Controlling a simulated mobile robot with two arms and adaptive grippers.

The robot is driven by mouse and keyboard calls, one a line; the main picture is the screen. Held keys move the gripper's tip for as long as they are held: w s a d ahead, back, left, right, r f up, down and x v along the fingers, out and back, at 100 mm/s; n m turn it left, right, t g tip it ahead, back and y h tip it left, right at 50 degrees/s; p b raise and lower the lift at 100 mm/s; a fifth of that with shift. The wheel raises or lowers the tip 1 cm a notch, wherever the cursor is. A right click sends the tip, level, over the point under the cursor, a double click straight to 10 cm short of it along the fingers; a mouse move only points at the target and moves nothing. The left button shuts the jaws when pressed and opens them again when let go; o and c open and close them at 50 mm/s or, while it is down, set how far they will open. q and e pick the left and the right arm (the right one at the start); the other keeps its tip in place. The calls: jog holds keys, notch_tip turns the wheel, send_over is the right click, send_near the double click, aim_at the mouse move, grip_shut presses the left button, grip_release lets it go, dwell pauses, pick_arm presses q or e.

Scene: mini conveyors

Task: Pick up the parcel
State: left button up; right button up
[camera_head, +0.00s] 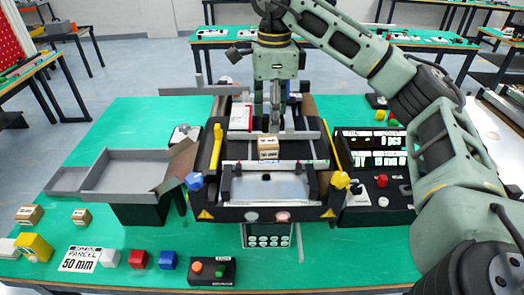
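My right arm comes in from the right and reaches over the conveyor. My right gripper (270,118) points straight down just above and behind the parcel, as seen from the head. Its fingertips are close to the parcel's far top edge; I cannot tell whether they touch it, nor how wide the fingers are. My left gripper is not in view.
Coloured blocks and a button box (212,271) line the front.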

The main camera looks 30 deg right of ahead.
aim_at(268, 140)
jog(key=w+f, duration=0.2)
jog(key=f, duration=0.1)
jog(key=shift+s+f, duration=0.35)
jog(key=shift+f, duration=0.3)
notch_tip(268, 140, down, 5)
jog(key=shift+w+r+p, duration=0.1)
jog(key=shift+r+p, duration=0.1)
jog(key=shift+p, duration=0.85)
jog(key=shift+f, duration=0.3)
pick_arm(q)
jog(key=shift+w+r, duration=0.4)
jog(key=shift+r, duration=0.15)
pick_arm(e)
jog(key=shift+c, duration=0.3)
jog(key=c, duration=0.9)
jog(key=shift+r, duration=0.15)
